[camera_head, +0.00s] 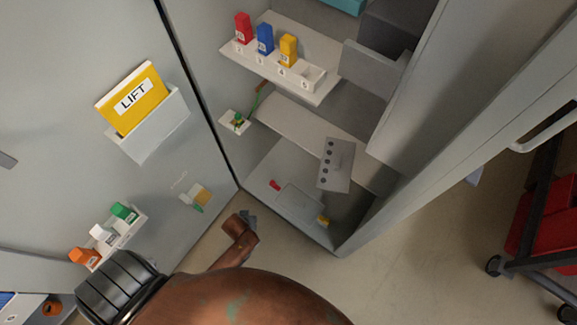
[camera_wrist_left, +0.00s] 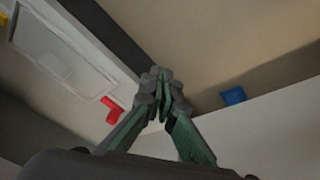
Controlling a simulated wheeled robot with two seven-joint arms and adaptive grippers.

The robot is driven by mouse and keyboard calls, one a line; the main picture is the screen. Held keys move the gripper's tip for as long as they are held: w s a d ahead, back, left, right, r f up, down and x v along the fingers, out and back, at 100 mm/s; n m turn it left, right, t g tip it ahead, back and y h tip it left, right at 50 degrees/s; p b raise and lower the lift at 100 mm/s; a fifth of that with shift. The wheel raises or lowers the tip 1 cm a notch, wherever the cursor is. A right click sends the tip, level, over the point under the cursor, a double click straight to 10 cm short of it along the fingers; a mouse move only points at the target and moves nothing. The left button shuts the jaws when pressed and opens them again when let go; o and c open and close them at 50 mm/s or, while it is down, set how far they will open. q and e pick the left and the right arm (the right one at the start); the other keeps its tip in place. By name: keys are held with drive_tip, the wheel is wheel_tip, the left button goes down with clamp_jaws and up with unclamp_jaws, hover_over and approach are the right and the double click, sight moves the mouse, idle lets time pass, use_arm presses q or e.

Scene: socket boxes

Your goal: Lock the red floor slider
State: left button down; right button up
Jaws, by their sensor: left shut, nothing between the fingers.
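The red floor slider (camera_head: 275,185) is a small red piece on the grey cabinet floor, beside a flat rectangular floor panel (camera_head: 296,198). In the left wrist view the red slider (camera_wrist_left: 112,109) appears close to the left of my fingertips, near the panel (camera_wrist_left: 62,58). My left gripper (camera_wrist_left: 162,88) is shut and empty, its green-grey fingers together. No contact with the slider can be made out. My right gripper is not seen.
A yellow piece (camera_head: 322,221) lies near the panel's other end. A grey plate with dark holes (camera_head: 336,165) stands above the floor. A shelf holds red, blue and yellow boxes (camera_head: 265,39). A blue piece (camera_wrist_left: 233,96) shows right of my fingers in the wrist view.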

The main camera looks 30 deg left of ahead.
use_arm(q)
drive_tip(key=w+a+r+n+g+y+p, duration=0.1)
drive_tip(key=w+r+n+p, duration=0.3)
drive_tip(key=w+r, duration=0.4)
drive_tip(key=w+a+r+n+g+y+p, duration=0.1)
drive_tip(key=w+r+n+g+y+p, duration=0.1)
drive_tip(key=w+r+n+p, duration=0.2)
drive_tip(key=w+r+n, duration=0.3)
drive_tip(key=w+r, duration=0.2)
drive_tip(key=w, duration=0.2)
drive_tip(key=shift+w+a+r+g, duration=0.2)
drive_tip(key=shift+w+a+g, duration=0.1)
drive_tip(key=shift+a+g, duration=0.1)
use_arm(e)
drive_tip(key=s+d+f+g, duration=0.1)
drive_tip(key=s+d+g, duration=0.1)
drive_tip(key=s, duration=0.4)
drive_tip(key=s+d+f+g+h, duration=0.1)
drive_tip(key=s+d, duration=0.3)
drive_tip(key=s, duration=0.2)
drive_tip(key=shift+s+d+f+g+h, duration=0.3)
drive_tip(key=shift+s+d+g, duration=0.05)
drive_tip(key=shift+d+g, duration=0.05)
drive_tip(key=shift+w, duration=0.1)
